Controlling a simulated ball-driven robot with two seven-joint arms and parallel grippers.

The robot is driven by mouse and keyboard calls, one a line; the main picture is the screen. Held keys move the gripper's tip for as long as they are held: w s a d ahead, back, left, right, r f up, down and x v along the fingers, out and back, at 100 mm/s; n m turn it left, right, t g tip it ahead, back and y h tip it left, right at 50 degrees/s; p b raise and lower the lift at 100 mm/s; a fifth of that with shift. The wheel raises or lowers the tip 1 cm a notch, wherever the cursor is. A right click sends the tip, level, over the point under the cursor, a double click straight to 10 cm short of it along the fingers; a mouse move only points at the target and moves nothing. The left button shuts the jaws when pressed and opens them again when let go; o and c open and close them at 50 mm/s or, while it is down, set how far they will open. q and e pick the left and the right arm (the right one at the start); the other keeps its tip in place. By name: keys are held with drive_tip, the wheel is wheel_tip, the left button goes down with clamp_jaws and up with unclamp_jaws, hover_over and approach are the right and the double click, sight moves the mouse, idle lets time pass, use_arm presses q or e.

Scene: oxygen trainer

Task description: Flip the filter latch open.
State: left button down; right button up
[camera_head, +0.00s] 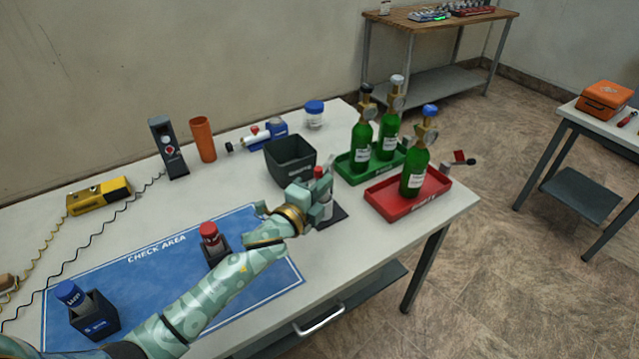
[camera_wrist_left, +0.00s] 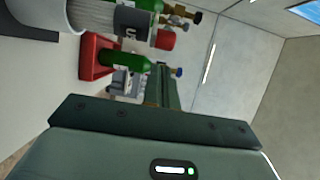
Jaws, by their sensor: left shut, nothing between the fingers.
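The filter unit (camera_head: 327,210) stands on a small dark pad right of the blue mat, largely hidden behind my left gripper (camera_head: 322,190). A red part shows just above the gripper. In the left wrist view a pale ribbed cylinder (camera_wrist_left: 92,16) with a dark grey collar (camera_wrist_left: 133,20) and a red end (camera_wrist_left: 165,40) fills the top left; it appears to be the filter. My left gripper's shut fingers (camera_wrist_left: 160,82) are below and right of it in that picture, with nothing between them. I cannot tell whether they touch it. The latch and its position cannot be made out. My right gripper is not in view.
A dark bin (camera_head: 290,158) stands close behind my left gripper. Green bottles stand in a green tray (camera_head: 346,172) and a red tray (camera_head: 437,186) to the right. On the blue mat (camera_head: 140,275), a red-capped item (camera_head: 210,234) sits close to my left forearm.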

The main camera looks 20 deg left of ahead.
use_arm(q)
drive_tip(key=shift+w+a, duration=0.3)
drive_tip(key=shift+a, duration=0.25)
drive_tip(key=shift+a, duration=0.15)
drive_tip(key=shift+a, duration=0.4)
drive_tip(key=shift+w+a+p, duration=0.2)
drive_tip(key=shift+a+p, duration=0.1)
drive_tip(key=shift+a, duration=0.55)
drive_tip(key=shift+w+a+p, duration=0.2)
drive_tip(key=shift+a+p, duration=0.05)
drive_tip(key=shift+a, duration=0.55)
drive_tip(key=shift+w+a+p, duration=0.2)
drive_tip(key=shift+a+p, duration=0.1)
drive_tip(key=shift+a, duration=0.55)
